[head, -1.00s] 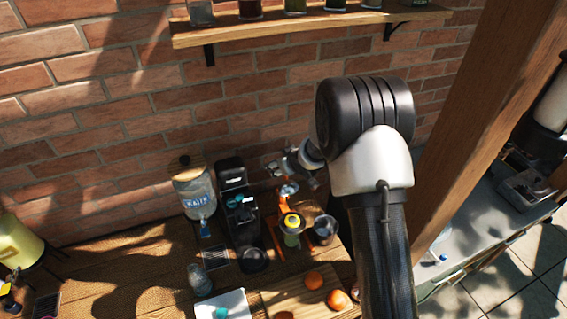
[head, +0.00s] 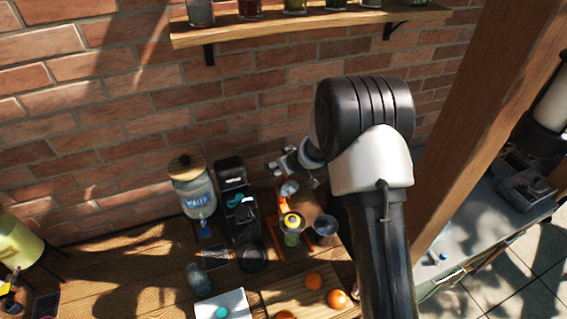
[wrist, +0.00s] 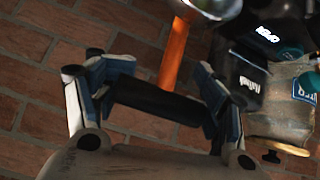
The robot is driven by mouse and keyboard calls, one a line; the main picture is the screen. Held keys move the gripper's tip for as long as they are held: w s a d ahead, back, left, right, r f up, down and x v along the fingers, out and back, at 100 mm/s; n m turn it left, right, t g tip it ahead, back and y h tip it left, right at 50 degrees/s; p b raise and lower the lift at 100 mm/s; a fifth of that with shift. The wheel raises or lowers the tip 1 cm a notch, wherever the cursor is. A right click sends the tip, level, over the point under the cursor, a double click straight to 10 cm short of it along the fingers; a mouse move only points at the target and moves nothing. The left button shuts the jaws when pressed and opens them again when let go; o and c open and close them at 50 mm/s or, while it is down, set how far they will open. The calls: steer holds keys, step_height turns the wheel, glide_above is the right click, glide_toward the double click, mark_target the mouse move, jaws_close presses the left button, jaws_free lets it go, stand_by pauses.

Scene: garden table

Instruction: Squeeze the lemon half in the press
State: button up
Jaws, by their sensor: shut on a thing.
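The press is an orange stand (head: 273,238) on the table, with a metal dome (head: 288,188) on its arm. A yellow round piece, perhaps the lemon half (head: 291,219), sits below the dome, above a pale green vessel; I cannot tell whether dome and piece touch. My gripper (head: 286,165) is behind and above the press. In the wrist view my gripper (wrist: 158,100) is shut on the black lever handle (wrist: 155,98). An orange bar (wrist: 174,55) runs from the handle to the metal dome (wrist: 212,6).
A black coffee machine (head: 238,205) and a water dispenser (head: 196,195) stand left of the press. A metal cup (head: 325,228) stands close on its right. Oranges (head: 313,280) lie on a cutting board (head: 285,297) in front. The brick wall (head: 120,115) is close behind.

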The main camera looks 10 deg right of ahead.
steer(key=shift+s+f, duration=0.1)
steer(key=shift+f, duration=0.05)
steer(key=o, duration=1.8)
steer(key=shift+c, duration=0.2)
steer(key=v, duration=1.2)
steer(key=shift+a, duration=0.1)
steer(key=shift+c, duration=0.2)
